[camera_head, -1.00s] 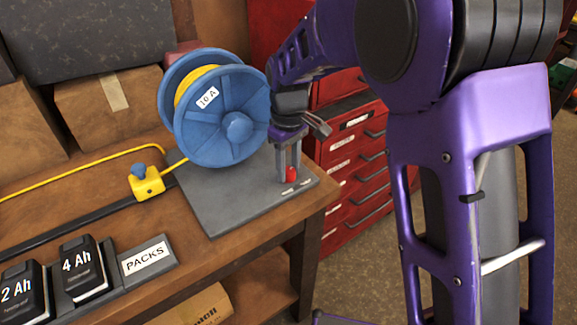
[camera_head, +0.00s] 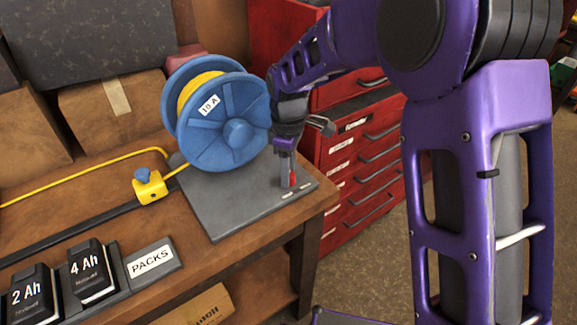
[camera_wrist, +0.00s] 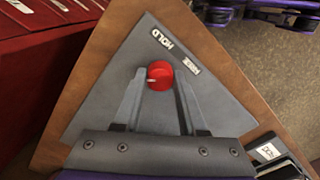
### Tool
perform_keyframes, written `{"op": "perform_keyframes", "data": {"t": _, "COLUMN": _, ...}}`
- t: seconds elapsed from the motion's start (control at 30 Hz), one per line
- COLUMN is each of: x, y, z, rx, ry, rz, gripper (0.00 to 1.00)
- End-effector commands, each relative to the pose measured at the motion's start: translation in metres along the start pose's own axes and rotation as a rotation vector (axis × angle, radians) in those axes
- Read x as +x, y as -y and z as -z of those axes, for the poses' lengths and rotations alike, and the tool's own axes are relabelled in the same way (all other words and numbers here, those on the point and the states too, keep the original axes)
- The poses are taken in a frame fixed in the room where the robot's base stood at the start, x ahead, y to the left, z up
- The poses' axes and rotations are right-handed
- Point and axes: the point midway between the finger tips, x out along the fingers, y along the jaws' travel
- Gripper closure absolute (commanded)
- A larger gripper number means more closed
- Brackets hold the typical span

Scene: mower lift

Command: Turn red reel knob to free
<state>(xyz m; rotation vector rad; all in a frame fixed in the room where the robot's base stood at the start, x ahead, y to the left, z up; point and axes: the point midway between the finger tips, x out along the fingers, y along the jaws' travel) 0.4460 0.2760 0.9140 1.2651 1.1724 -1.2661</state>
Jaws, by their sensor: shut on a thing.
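The red reel knob (camera_wrist: 160,76) is round, with a small pale mark at its left side in the wrist view. It stands on the grey base plate (camera_head: 225,205), near the plate's right corner in the head view. My gripper (camera_wrist: 160,73) reaches down over it, with one finger on each side, shut on the knob. In the head view the fingers (camera_head: 286,170) partly hide the knob. The wrist view shows a HOLD label (camera_wrist: 162,38) and a second label (camera_wrist: 190,65), which seems to read FREE, beside the knob.
The blue reel (camera_head: 225,135) with yellow cord stands close left of my gripper. A yellow cord clamp (camera_head: 149,187) and battery packs (camera_head: 90,270) are farther left on the wooden bench. A red drawer cabinet (camera_head: 350,150) stands right behind the bench.

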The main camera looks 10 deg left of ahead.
Motion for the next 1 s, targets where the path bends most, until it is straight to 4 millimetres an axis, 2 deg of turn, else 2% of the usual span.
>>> {"op": "perform_keyframes", "data": {"t": 0.7, "x": -0.0038, "y": -0.0002, "z": 0.0006, "rx": -0.665, "ry": -0.002, "rz": -0.001, "gripper": 1.00}}
{"op": "perform_keyframes", "data": {"t": 1.0, "x": -0.0026, "y": -0.0001, "z": 0.0007, "rx": -0.858, "ry": -0.002, "rz": -0.001, "gripper": 1.00}}
